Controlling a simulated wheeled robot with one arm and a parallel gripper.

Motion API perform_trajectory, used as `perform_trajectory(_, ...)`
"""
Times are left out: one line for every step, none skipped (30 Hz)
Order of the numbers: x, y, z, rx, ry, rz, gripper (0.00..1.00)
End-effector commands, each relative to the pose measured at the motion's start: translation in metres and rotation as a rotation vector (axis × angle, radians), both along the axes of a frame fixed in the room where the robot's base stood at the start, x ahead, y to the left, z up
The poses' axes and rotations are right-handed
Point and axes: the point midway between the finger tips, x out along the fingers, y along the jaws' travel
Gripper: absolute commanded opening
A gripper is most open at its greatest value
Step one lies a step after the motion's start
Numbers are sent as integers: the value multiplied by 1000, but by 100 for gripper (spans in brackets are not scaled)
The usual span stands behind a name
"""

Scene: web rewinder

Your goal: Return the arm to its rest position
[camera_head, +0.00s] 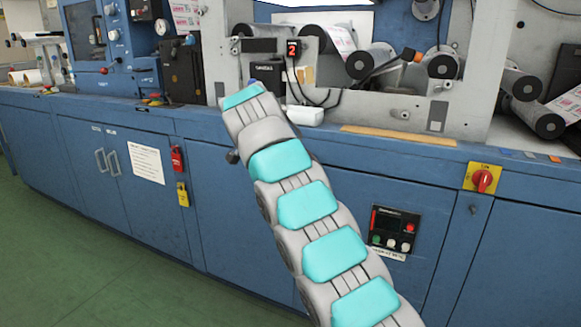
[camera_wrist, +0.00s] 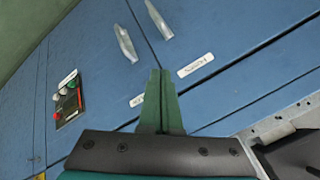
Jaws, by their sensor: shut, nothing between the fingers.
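My arm, grey with teal pads, rises from the bottom of the head view and leans up and left in front of the blue machine cabinet (camera_head: 150,165). Its far end is near the machine's ledge; my gripper's fingers cannot be made out there. In the wrist view my gripper (camera_wrist: 163,74) has its two green fingers together with nothing between them. The fingers point at the blue cabinet front (camera_wrist: 100,60), apparently clear of it.
Door handles (camera_head: 107,161) and red and yellow padlocks (camera_head: 177,158) are on the cabinet's left. A button panel (camera_head: 395,229) and a red rotary switch (camera_head: 482,178) are on the right. Rollers (camera_head: 443,64) stand above the ledge. Green floor (camera_head: 60,265) is open at lower left.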

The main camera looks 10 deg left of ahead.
Motion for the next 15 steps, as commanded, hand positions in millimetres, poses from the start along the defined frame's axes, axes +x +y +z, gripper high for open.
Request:
perform_trajectory(0,-2,1,-2,1,0,0)
perform_trajectory(0,-3,1,-5,2,0,0)
perform_trajectory(0,-7,2,-12,5,2,0)
perform_trajectory(-1,-11,3,-21,8,3,0)
perform_trajectory(-1,-17,4,-33,13,5,0)
perform_trajectory(-2,-27,4,-53,24,9,0)
perform_trajectory(-2,-35,4,-72,33,12,0)
perform_trajectory(-4,-46,6,-89,41,16,0)
perform_trajectory(-6,-62,8,-116,58,21,0)
perform_trajectory(-8,-74,8,-137,71,27,0)
perform_trajectory(-11,-86,9,-156,86,33,0)
perform_trajectory(-15,-103,10,-181,106,42,0)
perform_trajectory(-18,-115,11,-197,119,49,0)
perform_trajectory(-22,-127,10,-214,137,56,0)
perform_trajectory(-29,-142,11,-234,157,68,0)
